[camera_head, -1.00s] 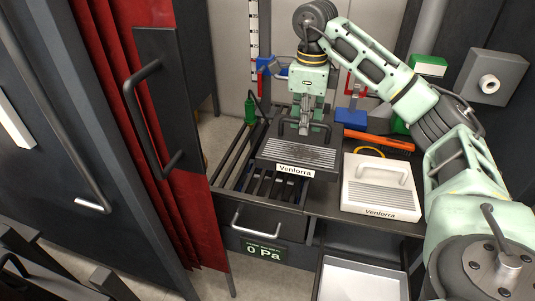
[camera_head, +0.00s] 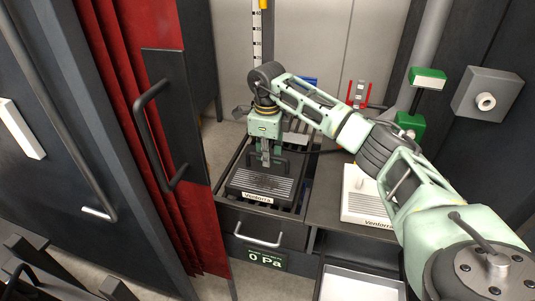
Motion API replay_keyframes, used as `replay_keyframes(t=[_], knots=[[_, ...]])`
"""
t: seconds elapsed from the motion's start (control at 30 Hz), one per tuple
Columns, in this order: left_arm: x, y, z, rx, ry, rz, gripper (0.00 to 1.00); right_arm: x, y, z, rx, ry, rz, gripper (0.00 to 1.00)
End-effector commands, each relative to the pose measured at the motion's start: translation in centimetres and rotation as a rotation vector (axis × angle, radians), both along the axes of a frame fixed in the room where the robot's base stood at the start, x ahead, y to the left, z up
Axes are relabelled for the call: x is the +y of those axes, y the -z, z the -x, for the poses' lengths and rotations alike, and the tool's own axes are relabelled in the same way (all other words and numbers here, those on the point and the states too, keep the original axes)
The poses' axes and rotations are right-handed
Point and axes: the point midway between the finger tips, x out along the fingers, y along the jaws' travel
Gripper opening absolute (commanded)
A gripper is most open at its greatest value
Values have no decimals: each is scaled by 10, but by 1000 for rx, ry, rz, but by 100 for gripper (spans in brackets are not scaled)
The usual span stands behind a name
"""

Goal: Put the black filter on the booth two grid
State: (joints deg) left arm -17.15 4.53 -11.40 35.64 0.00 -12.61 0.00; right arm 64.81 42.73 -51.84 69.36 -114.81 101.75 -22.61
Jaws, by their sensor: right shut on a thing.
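The black filter (camera_head: 262,186) has a slatted top, a carry handle and a white "Venlorra" label on its front. My right gripper (camera_head: 265,162) is above it, shut on its handle. The filter is level and over the front part of the dark booth grid (camera_head: 306,192), within its frame as seen from above. I cannot tell whether it touches the grid. The filter hides most of the bars beneath. A display reading 0 Pa (camera_head: 265,259) is below the grid's drawer front. My left gripper is not in view.
A white filter (camera_head: 366,206) stands on the counter to the right, partly behind my right arm. A red curtain (camera_head: 205,230) and a dark panel with a handle (camera_head: 172,120) border the left. A white tray (camera_head: 358,284) is low at the front.

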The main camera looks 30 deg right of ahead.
Motion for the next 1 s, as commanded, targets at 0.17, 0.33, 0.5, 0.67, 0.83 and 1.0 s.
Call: replay_keyframes(t=[0.17,0.33,0.5,0.67,0.83,1.0], knots=[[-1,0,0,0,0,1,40,0,-1,-1,-4,0,-1,0],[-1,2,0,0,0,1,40,0,3,-1,-4,0,0,0],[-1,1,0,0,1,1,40,0,3,0,-2,0,-1,23],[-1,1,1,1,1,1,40,0,3,0,-2,0,-1,28],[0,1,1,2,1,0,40,0,2,0,-2,0,-1,28],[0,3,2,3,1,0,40,0,-9,-2,-7,0,-2,28]])
